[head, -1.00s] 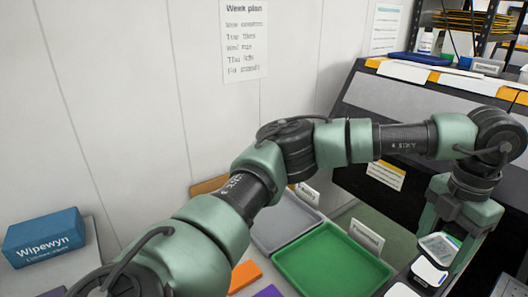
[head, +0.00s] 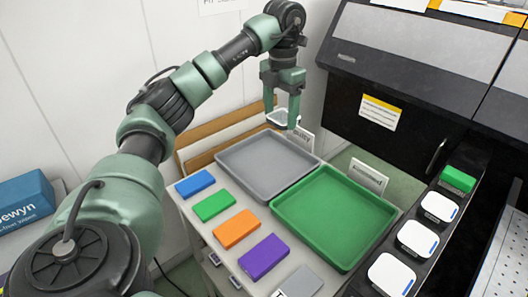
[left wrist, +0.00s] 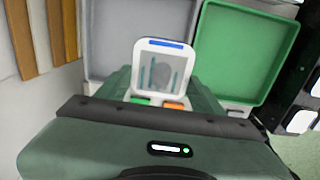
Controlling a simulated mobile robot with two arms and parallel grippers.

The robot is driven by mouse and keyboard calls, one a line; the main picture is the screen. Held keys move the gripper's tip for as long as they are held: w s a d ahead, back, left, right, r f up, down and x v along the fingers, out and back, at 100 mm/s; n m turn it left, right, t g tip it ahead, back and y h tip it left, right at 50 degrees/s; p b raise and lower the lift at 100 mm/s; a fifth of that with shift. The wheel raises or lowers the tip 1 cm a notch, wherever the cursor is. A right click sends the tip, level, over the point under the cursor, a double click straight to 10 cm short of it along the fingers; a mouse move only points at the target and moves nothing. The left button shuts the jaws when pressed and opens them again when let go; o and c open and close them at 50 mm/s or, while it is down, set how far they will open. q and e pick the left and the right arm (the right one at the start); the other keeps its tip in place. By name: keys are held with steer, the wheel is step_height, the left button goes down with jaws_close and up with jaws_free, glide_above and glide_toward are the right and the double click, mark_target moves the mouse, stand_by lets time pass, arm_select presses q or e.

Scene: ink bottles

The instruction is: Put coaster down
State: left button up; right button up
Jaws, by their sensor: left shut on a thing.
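My left gripper (head: 281,112) is shut on a white, rounded-square coaster (head: 279,119), held above the far edge of the grey tray (head: 232,178). The left wrist view shows the coaster (left wrist: 161,66) face on, with a blue strip along its top edge and a grey middle with darker marks. Small green and orange patches show by its lower edge. The green tray (head: 283,211) lies to the right of the grey one. How far the coaster is above the surface is hard to tell. My right gripper is not in view.
Blue, green, orange and purple blocks (head: 263,256) lie in a row before the trays. Several similar white squares (head: 419,238) and a green block (head: 458,178) sit on a dark strip at right. Label cards (head: 368,176) stand behind the trays. Both trays look empty.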

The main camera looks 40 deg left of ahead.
mark_target(277, 177)
arm_select(q)
step_height(277, 177, down, 20)
steer(key=shift+r+p, duration=0.15)
steer(key=shift+p, duration=0.2)
steer(key=o, duration=1.3)
steer(key=shift+c, duration=0.2)
step_height(277, 177, up, 12)
steer(key=b, duration=0.1)
